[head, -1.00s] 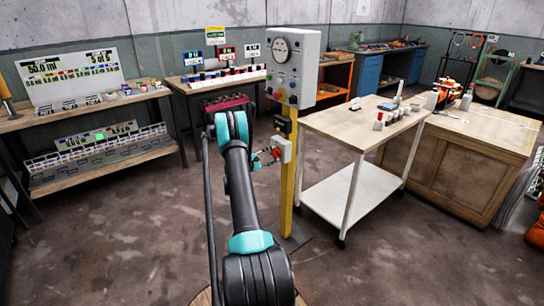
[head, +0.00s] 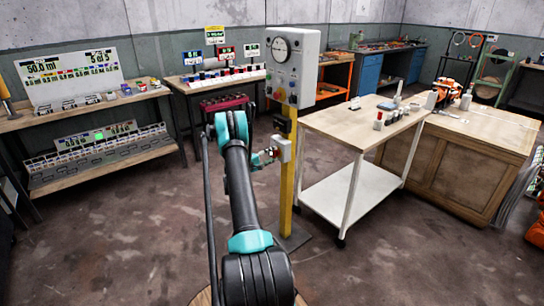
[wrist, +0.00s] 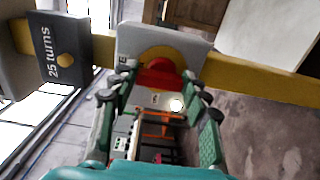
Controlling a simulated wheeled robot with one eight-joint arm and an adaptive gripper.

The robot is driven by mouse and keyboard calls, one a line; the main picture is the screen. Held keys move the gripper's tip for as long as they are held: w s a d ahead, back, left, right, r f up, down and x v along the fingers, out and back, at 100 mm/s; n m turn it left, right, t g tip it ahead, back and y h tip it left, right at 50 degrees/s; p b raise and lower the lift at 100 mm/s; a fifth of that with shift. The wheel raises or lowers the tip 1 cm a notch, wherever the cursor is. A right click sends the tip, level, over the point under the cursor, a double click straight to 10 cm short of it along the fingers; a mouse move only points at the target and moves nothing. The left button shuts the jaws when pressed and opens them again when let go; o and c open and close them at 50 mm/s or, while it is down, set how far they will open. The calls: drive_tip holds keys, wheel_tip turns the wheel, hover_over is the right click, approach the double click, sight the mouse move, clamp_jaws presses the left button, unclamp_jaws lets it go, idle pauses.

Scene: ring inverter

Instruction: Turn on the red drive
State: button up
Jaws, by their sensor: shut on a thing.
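A red knob (wrist: 158,76) on a yellow round plate sits on the face of a small grey box (wrist: 132,38) in the wrist view. The box is mounted on a yellow post; in the head view the box (head: 282,148) is about halfway up the post (head: 287,195). My gripper (wrist: 158,80) is shut on the red knob, with one finger on each side of it. In the head view my gripper (head: 266,158) is at the box, and the knob is mostly hidden there.
A dark box marked "25 turns" (wrist: 50,55) is on the same post. A grey panel with a dial (head: 290,65) tops the post. A wheeled table (head: 345,122) stands right of it, a shelf bench (head: 110,170) at left. The floor between is open.

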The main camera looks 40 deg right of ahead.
idle(0.3)
drive_tip(key=o, duration=1.2)
drive_tip(key=shift+c, duration=0.2)
drive_tip(key=s+a, duration=0.1)
drive_tip(key=a, duration=1.1)
